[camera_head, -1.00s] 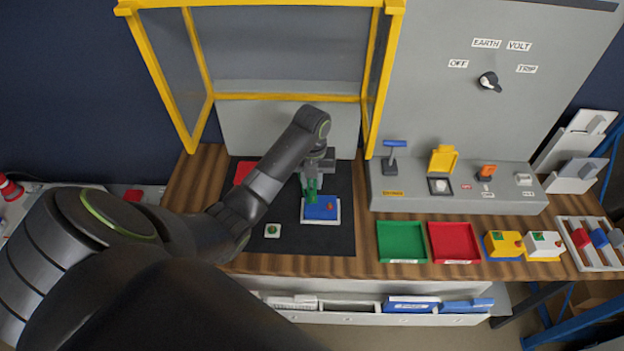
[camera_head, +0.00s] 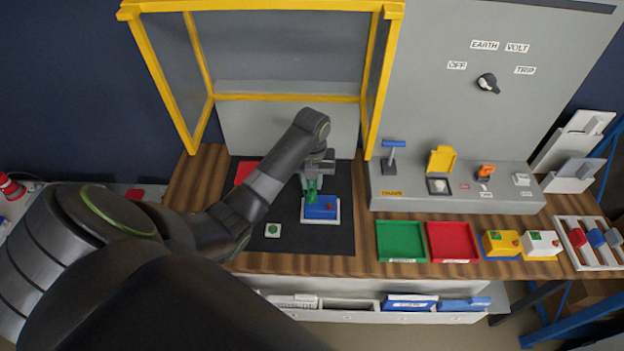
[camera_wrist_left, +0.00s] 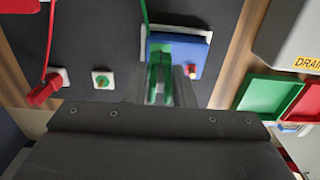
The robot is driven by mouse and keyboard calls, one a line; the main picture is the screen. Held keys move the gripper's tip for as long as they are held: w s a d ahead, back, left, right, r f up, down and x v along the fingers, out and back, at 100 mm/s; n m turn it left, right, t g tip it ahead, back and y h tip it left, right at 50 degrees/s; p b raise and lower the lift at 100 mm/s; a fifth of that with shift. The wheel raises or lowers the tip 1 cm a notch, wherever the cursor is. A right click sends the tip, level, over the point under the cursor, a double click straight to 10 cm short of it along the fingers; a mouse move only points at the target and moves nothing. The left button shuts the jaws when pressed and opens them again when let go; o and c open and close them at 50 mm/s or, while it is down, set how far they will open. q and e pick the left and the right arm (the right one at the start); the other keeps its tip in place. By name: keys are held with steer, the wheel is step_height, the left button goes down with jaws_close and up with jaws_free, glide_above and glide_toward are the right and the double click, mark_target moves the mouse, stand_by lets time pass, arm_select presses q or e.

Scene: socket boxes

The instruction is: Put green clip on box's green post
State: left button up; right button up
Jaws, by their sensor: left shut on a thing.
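A blue box (camera_head: 321,211) on a white base sits on the dark mat (camera_head: 340,238). A red post (camera_wrist_left: 191,71) stands on its right part. My left gripper (camera_head: 316,180) is shut on the green clip (camera_head: 310,191), over the left part of the box. In the left wrist view, the green clip (camera_wrist_left: 158,60) sits between the fingers of my left gripper (camera_wrist_left: 160,88), its green cable running up the picture. The green post is hidden behind the clip and fingers. I cannot tell whether the clip touches it. My right gripper is out of view.
A red clip (camera_wrist_left: 44,91) with a red cable lies left in the wrist view. A white block with a green button (camera_head: 273,230) is near the box. Green (camera_head: 401,242) and red (camera_head: 453,242) trays stand right of the mat. A yellow frame (camera_head: 290,97) rises behind.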

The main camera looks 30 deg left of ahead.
arm_select(q)
steer(key=shift+p, duration=0.3)
steer(key=shift+f, duration=0.1)
steer(key=shift+f+b, duration=0.3)
steer(key=shift+f, duration=0.35)
steer(key=shift+f, duration=0.15)
steer(key=shift+f, duration=0.35)
steer(key=o, duration=1)
